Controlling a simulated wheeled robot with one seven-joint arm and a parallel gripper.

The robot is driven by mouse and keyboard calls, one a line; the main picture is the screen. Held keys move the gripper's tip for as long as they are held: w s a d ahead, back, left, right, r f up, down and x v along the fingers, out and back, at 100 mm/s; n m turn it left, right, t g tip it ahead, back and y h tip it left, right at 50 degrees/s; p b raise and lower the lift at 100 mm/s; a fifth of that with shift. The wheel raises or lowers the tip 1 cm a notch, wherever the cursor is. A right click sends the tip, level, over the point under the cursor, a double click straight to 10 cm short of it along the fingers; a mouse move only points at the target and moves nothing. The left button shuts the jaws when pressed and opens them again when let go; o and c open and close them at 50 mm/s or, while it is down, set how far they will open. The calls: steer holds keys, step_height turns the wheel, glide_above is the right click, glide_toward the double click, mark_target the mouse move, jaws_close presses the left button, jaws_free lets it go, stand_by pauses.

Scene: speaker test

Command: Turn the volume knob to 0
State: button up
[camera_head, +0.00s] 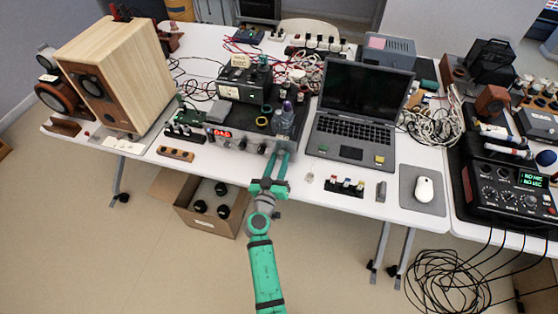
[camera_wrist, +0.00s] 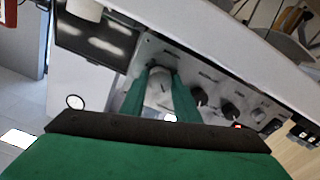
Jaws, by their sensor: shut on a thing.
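The silver-fronted unit (camera_head: 238,143) stands at the front edge of the white table, with a small red lit readout (camera_head: 222,134) at its left; I cannot read its digits surely. My gripper (camera_head: 282,153) reaches its front panel near the right end. In the wrist view, my two green fingers (camera_wrist: 160,76) are shut on a pale knob (camera_wrist: 157,92), one on each side. The fingers hide part of the knob, and its pointer mark cannot be made out. Dark smaller knobs (camera_wrist: 230,111) sit beside it on the panel.
An open laptop (camera_head: 352,118) stands close to the right of the unit. A bottle (camera_head: 287,117) stands behind my fingers. A wooden speaker (camera_head: 120,75) is at the left, and a cardboard box (camera_head: 178,190) is on the floor below.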

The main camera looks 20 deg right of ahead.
steer(key=n, duration=0.3)
steer(key=shift+a+n, duration=0.2)
steer(key=shift+n, duration=0.1)
steer(key=n, duration=0.5)
steer(key=shift+d, duration=0.1)
steer(key=n, duration=0.4)
steer(key=shift+s+n, duration=0.1)
steer(key=shift+n, duration=0.3)
steer(key=shift+f+n, duration=0.1)
steer(key=shift+n, duration=1.8)
steer(key=o, duration=1.1)
steer(key=shift+d, duration=0.1)
steer(key=shift+c, duration=0.2)
steer(key=v, duration=1)
steer(key=shift+s+a, duration=0.25)
steer(key=shift+a, duration=0.1)
